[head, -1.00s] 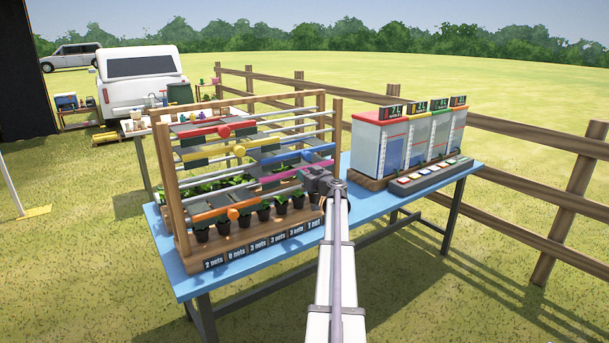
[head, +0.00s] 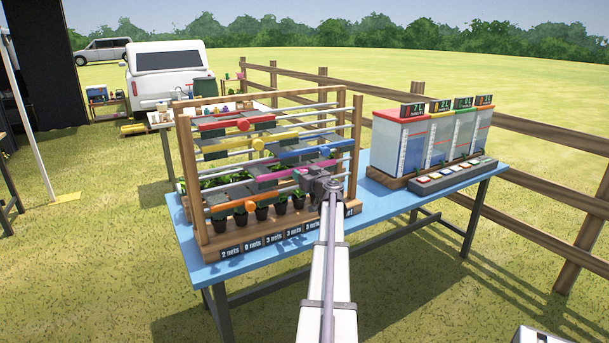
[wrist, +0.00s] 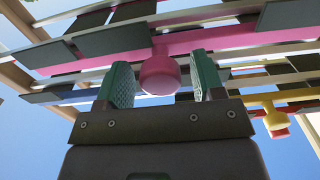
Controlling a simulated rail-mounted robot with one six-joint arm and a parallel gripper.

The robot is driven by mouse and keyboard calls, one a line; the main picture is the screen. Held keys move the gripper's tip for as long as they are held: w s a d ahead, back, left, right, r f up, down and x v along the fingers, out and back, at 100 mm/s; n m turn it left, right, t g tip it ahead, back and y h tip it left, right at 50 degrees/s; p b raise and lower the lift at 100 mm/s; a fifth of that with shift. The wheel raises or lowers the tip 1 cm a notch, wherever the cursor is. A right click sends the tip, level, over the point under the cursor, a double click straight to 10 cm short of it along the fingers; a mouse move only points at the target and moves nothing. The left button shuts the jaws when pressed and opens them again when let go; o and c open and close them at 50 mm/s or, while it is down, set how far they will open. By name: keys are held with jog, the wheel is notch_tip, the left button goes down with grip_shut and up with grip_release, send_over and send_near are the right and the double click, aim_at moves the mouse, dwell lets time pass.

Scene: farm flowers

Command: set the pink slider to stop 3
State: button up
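The pink slider is a pink bar (head: 270,177) with dark panels on a low rail of the wooden rack. Its round pink knob (wrist: 160,75) shows in the wrist view. My gripper (head: 322,184) is at the right half of the rack front and hides the knob in the head view. In the wrist view my gripper's two green fingers (wrist: 164,82) stand on either side of the knob, with a narrow gap at each side. I cannot make out stop marks for the slider.
Red (head: 243,125), yellow (head: 236,146), blue (head: 310,152) and orange (head: 250,204) sliders share the rack (head: 190,180). Potted plants (head: 262,211) stand below, above net labels. A dispenser with several bays (head: 400,145) stands at the right of the blue table (head: 265,262).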

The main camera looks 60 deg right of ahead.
jog(key=v, duration=1)
jog(key=shift+s+a, duration=0.25)
jog(key=shift+s, duration=0.1)
